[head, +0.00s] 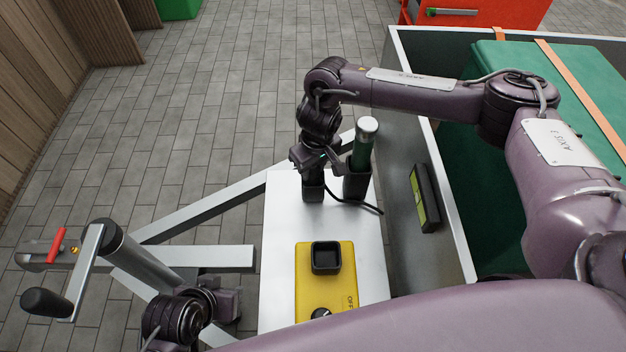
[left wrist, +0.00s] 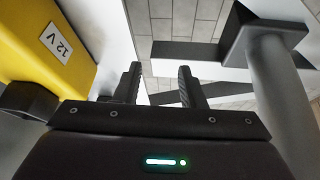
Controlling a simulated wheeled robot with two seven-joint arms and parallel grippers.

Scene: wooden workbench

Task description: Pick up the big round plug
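The big round plug does not show clearly. A black cable (head: 368,207) runs over the pale shelf from beside the left black cup (head: 313,192); what it joins is hidden. My right gripper (head: 313,174) points down at that cup, and its dark fingers blend with it, so I cannot tell whether they are shut on anything. A green cylinder with a silver cap (head: 362,145) stands in the black cup just right of it. My left gripper (left wrist: 159,82) is open and empty in the left wrist view, beside the yellow box; in the head view it is low at left (head: 225,305).
A yellow box (head: 342,285) with an empty black square cup (head: 326,258) lies on the pale shelf (head: 283,225). It carries a 12 V label (left wrist: 62,42). A grey crank post (head: 140,255) stands at left. A grey-walled bin (head: 408,165) borders the shelf at right.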

